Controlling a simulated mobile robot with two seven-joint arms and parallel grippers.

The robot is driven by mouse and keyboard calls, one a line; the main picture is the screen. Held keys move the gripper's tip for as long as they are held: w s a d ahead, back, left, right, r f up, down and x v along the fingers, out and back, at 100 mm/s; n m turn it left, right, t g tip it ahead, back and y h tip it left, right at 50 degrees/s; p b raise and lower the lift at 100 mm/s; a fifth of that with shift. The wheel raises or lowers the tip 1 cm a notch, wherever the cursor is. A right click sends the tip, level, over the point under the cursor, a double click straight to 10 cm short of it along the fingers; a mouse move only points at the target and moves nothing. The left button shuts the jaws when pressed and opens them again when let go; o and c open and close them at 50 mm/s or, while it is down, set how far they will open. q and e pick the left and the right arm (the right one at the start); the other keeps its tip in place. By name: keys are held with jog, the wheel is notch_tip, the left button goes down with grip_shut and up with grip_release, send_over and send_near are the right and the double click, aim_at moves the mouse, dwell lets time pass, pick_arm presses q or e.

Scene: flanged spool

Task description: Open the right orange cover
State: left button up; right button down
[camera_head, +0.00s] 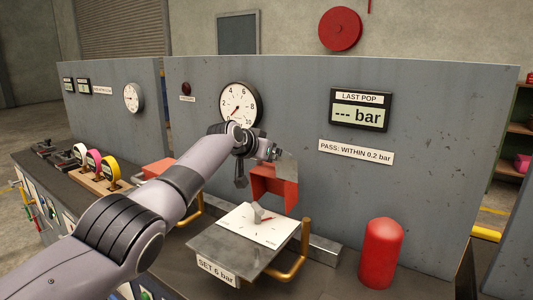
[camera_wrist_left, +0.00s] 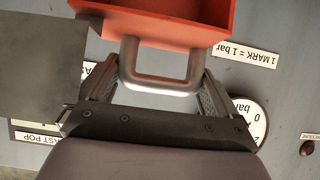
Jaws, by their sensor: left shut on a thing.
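The right orange cover (camera_head: 275,186) stands raised at the back of a white dial plate (camera_head: 257,224), with its hollow side facing the head camera. A pointer knob (camera_head: 257,213) is exposed on that plate. My left gripper (camera_head: 276,154) is at the cover's top edge. In the left wrist view, its jaws (camera_wrist_left: 158,88) are closed around the cover's metal U-shaped handle (camera_wrist_left: 160,82), and the orange cover (camera_wrist_left: 170,24) lies just beyond. Another orange cover (camera_head: 157,168) is partly hidden behind my left arm. My right gripper is not in view.
A red cylinder (camera_head: 381,253) stands right of the dial plate. Brass rails (camera_head: 298,262) flank the plate, above a "SET 6 bar" label (camera_head: 216,271). The grey panel behind carries a round gauge (camera_head: 239,103) and a "--- bar" display (camera_head: 359,110).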

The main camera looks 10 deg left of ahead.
pick_arm(q)
jog(key=shift+w+d+r, duration=0.1)
jog(key=shift+w+r, duration=0.05)
jog(key=shift+r, duration=0.25)
jog(key=o, duration=1.1)
jog(key=shift+o, duration=0.2)
jog(key=shift+f, duration=0.2)
jog(key=shift+s+a+r+b, duration=0.25)
jog(key=shift+s+b, duration=0.3)
jog(key=shift+b, duration=0.45)
jog(key=shift+s+a+r+b, duration=0.2)
jog(key=shift+s+r+b, duration=0.05)
jog(key=shift+s+b, duration=0.45)
jog(key=shift+r+b+v, duration=0.25)
jog(key=shift+b+v, duration=0.4)
jog(key=shift+v, duration=1.75)
jog(key=shift+w, duration=0.1)
